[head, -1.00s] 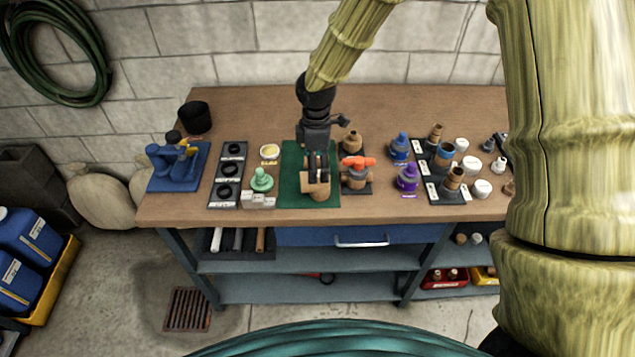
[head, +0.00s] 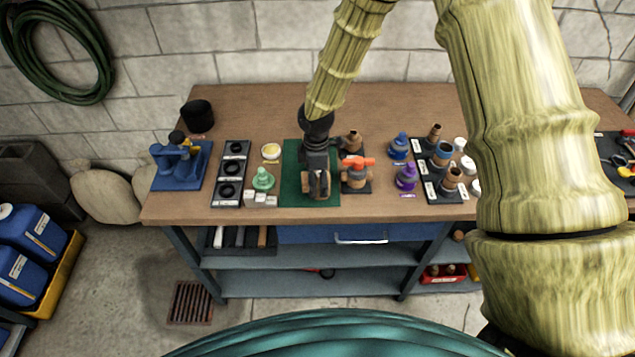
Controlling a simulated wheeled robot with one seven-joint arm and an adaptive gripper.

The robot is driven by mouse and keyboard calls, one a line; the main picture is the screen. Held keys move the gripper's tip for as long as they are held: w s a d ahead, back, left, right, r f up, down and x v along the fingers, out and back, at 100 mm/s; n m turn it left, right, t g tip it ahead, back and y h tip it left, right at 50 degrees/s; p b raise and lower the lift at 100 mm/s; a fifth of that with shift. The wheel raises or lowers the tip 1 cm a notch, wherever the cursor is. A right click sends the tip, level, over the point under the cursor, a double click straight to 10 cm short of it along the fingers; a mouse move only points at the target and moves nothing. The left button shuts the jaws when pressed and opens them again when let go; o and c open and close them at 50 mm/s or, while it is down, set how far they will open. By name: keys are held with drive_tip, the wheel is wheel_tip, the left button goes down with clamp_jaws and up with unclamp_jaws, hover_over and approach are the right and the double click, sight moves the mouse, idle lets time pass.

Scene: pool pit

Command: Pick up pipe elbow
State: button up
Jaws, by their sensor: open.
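The tan-brown pipe elbow (head: 308,188) lies on the green mat (head: 293,195) at the front middle of the workbench. My gripper (head: 318,192) points down over the elbow, with its fingers open around or just above it. The gripper hides much of the elbow, and I cannot tell whether the fingers touch it.
A brown valve with an orange handle (head: 356,172) stands close to the right of the gripper. A green fitting (head: 263,180) and white blocks (head: 261,199) stand close to the left. Purple (head: 406,177) and blue bottles (head: 398,147) stand further right.

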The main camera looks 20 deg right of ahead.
drive_tip(key=c, duration=1.2)
